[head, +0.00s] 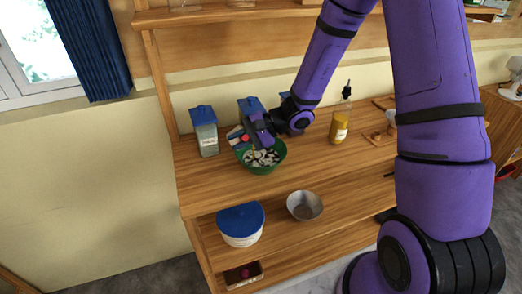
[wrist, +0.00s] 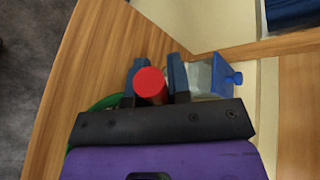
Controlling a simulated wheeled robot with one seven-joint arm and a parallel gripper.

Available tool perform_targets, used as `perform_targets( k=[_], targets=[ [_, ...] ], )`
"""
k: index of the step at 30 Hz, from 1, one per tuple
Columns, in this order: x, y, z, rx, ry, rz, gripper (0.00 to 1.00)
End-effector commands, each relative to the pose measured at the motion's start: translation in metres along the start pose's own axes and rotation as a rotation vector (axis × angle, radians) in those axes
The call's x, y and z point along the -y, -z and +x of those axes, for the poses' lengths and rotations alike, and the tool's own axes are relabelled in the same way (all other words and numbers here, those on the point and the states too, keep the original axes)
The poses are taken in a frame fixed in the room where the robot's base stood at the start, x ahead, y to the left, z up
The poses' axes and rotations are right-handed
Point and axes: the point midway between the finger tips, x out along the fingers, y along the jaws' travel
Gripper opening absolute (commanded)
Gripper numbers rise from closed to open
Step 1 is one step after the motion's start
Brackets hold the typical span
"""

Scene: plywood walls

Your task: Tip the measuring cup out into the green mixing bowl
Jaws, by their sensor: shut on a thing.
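The green mixing bowl (head: 270,170) stands near the left end of the wooden worktop, with white and dark pieces showing in it. My gripper (head: 252,137) is over the bowl's back rim. In the wrist view my gripper (wrist: 153,80) is shut on a red round thing (wrist: 150,86), seen end-on between the two dark fingers. It looks like part of the measuring cup; the cup's mouth and contents are hidden. The red part also shows in the head view (head: 245,138). In the wrist view a strip of the green bowl (wrist: 105,103) shows beside the left finger.
A blue-lidded clear container (head: 206,138) stands left of the bowl, close to the gripper. A yellow bottle (head: 340,127) stands to the right. A metal bowl (head: 304,205) and a blue-lidded tub (head: 241,224) are on the shelf below.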

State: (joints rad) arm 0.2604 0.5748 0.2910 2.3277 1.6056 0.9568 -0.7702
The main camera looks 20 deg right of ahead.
Motion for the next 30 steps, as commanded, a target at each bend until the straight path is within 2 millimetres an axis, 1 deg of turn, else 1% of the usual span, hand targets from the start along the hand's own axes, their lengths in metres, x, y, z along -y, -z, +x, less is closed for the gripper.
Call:
perform_targets(
  k=[30],
  targets=[
    [0.0028, -0.0008, -0.007, 0.06, 0.095, 0.012, 0.0]
  ],
)
